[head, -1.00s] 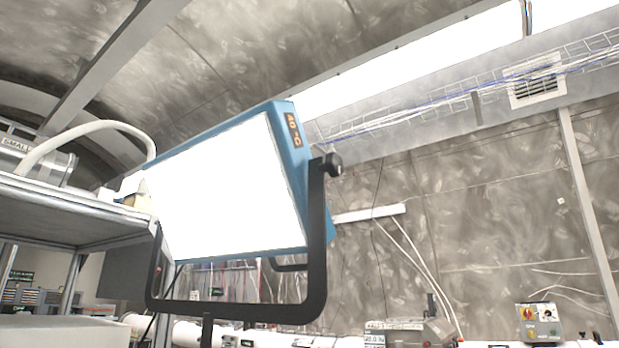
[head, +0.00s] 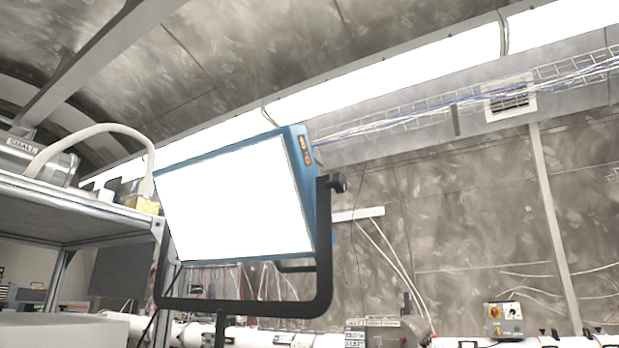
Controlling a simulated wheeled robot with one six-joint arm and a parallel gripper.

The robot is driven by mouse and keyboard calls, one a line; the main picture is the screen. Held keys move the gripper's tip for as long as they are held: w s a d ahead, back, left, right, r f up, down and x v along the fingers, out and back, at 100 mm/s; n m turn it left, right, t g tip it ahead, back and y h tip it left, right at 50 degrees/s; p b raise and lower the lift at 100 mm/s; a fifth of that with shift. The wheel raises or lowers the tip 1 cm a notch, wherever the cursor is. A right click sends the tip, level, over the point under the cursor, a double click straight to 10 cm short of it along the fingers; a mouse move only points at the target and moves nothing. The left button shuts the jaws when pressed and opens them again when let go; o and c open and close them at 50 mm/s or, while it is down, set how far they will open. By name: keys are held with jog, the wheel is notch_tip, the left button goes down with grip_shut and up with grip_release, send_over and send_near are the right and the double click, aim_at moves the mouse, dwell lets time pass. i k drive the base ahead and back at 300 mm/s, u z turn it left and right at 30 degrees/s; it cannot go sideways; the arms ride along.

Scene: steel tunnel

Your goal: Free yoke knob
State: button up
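A black yoke knob (head: 338,183) sits at the top of the right arm of a black U-shaped yoke (head: 325,260). The yoke holds a blue-framed light panel (head: 235,200) with a bright white face, tilted, on a stand post (head: 220,328). The knob appears to be on the yoke's outer right side. The left end of the yoke is partly seen beside the panel's left edge. My gripper is not in view.
A metal shelf (head: 75,205) with a cylinder (head: 40,160) and a pale hose (head: 95,132) stands at the left. A control box (head: 503,319) and grey equipment (head: 380,333) are low at the right. A bright ceiling light strip (head: 380,92) runs above.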

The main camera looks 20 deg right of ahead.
aim_at(339, 183)
jog(key=k, duration=0.5)
jog(key=z, duration=0.95)
jog(key=i, duration=0.65)
jog(key=u, duration=0.2)
